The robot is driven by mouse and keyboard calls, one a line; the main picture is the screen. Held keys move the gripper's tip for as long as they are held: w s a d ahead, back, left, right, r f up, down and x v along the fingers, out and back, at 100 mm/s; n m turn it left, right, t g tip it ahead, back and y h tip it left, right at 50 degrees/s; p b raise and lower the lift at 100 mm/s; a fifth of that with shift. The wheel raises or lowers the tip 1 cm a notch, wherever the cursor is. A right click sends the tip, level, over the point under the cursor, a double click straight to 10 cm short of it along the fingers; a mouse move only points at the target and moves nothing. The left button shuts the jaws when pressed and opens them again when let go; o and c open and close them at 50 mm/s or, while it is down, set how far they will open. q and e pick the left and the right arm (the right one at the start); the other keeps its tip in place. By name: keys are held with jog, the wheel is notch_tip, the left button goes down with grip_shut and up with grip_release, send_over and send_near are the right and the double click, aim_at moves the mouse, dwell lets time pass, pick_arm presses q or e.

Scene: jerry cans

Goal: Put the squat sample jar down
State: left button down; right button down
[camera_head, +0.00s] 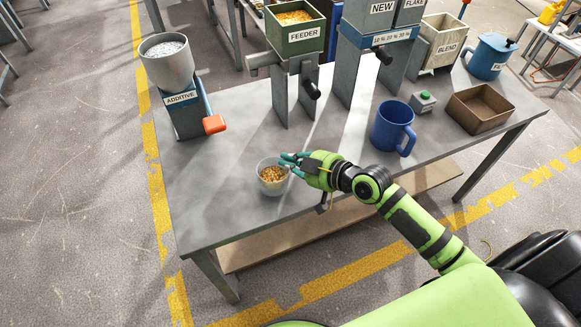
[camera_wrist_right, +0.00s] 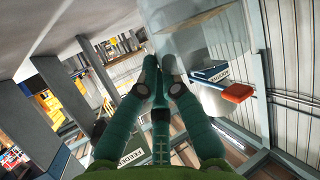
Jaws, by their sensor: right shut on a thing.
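The squat sample jar (camera_head: 271,180) is a small clear jar with golden granules inside. It is upright over the front left part of the grey table (camera_head: 225,205). My right gripper (camera_head: 289,161) comes from the right and is shut on the jar's right side near the rim. In the right wrist view, the teal fingers (camera_wrist_right: 160,78) come together at the clear jar wall (camera_wrist_right: 188,32). I cannot tell whether the jar's base touches the tabletop. My left gripper is not in view.
The additive dispenser (camera_head: 180,98), with an orange handle (camera_head: 214,124), stands behind the jar to the left. The feeder (camera_head: 296,70) is behind it. A blue mug (camera_head: 389,125), a green-button box (camera_head: 423,102) and a brown tray (camera_head: 479,108) are to the right. Bare tabletop surrounds the jar.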

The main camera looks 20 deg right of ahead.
aim_at(273, 177)
jog(key=shift+f, duration=1.5)
jog(key=shift+f+b, duration=0.2)
jog(key=shift+b, duration=0.15)
jog(key=c, duration=1.4)
grip_release()
